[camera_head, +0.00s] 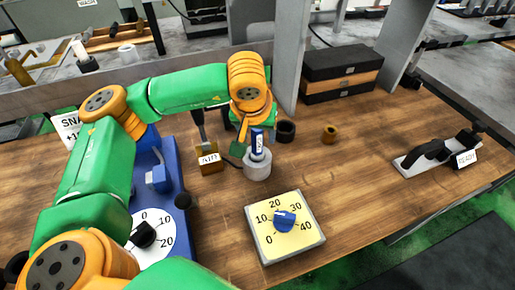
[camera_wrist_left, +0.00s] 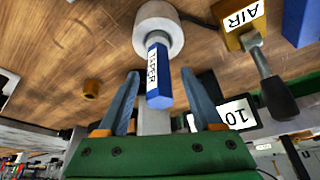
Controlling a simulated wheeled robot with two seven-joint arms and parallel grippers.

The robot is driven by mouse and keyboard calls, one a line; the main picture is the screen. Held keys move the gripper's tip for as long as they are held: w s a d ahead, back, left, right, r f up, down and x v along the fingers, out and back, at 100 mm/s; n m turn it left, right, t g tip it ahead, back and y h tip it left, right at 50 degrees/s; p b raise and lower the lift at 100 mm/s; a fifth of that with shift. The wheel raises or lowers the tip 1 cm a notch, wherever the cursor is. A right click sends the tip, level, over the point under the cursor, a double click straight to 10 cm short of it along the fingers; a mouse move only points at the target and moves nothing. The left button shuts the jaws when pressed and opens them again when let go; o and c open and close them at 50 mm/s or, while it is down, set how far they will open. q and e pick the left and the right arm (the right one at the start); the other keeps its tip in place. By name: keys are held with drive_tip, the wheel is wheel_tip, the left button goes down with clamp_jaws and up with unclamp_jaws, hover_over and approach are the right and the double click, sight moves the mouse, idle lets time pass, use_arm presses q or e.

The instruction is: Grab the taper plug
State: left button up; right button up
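The taper plug (camera_head: 258,146) has a blue handle with a white label and stands upright in a round grey holder (camera_head: 257,171) on the wooden bench. In the left wrist view the handle of the taper plug (camera_wrist_left: 158,82) reads "TAPER", and its end points toward my gripper; the holder (camera_wrist_left: 158,28) is beyond it. My left gripper (camera_wrist_left: 160,74) is open, with one finger on each side of the handle and visible gaps. In the head view my left gripper (camera_head: 244,130) is just above and behind the plug, partly hidden by my arm. My right gripper is not in view.
An "AIR" block (camera_head: 210,164) with a lever stands close left of the holder. A yellow dial box (camera_head: 285,228) lies in front. A black ring (camera_head: 286,131) and a brass bush (camera_head: 329,134) are behind right. Bench between is clear.

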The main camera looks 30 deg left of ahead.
use_arm(q)
drive_tip(key=shift+s+r, duration=0.1)
clamp_jaws()
idle(1.2)
